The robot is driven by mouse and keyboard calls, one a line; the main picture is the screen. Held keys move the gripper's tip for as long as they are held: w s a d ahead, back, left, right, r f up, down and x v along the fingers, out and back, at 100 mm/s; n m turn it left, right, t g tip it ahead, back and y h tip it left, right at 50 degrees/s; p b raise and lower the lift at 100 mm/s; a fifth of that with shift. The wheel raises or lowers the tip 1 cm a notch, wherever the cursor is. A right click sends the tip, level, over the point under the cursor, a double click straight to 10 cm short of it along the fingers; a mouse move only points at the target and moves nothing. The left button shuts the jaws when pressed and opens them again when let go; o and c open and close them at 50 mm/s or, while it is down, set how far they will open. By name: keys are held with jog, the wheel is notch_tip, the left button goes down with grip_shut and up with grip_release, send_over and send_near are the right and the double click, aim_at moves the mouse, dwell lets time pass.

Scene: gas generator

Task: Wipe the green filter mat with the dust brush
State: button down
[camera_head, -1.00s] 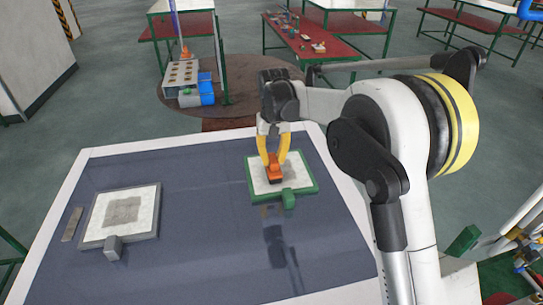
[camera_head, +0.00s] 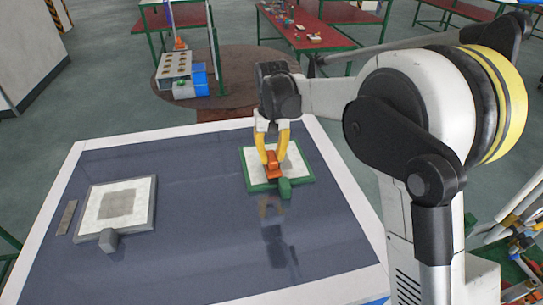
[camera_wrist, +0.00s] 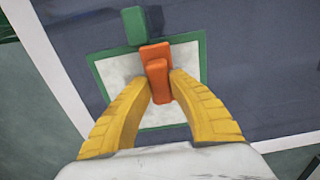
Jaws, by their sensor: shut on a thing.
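The green filter mat (camera_head: 302,170) has a green frame, a pale centre and a green tab at its front edge. It lies on the dark table at the right side. My gripper (camera_head: 273,160) has yellow fingers shut on the orange dust brush (camera_head: 273,171), held over the mat's pale surface. In the wrist view the brush (camera_wrist: 156,68) sits between the fingertips (camera_wrist: 158,88), over the mat (camera_wrist: 204,62) close to its tab edge. The brush's underside is hidden, so I cannot tell whether it touches the mat.
A grey-framed mat (camera_head: 150,212) with a dark centre patch lies on the left of the table (camera_head: 200,265). A small grey bar (camera_head: 67,217) lies beside it. The table between the mats is clear. A rack with blue containers (camera_head: 182,75) stands behind.

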aim_at(272, 156)
jog(key=shift+r+p, duration=1.55)
jog(key=shift+r, duration=1.4)
jog(key=shift+r+p, duration=0.85)
jog(key=shift+r, duration=0.7)
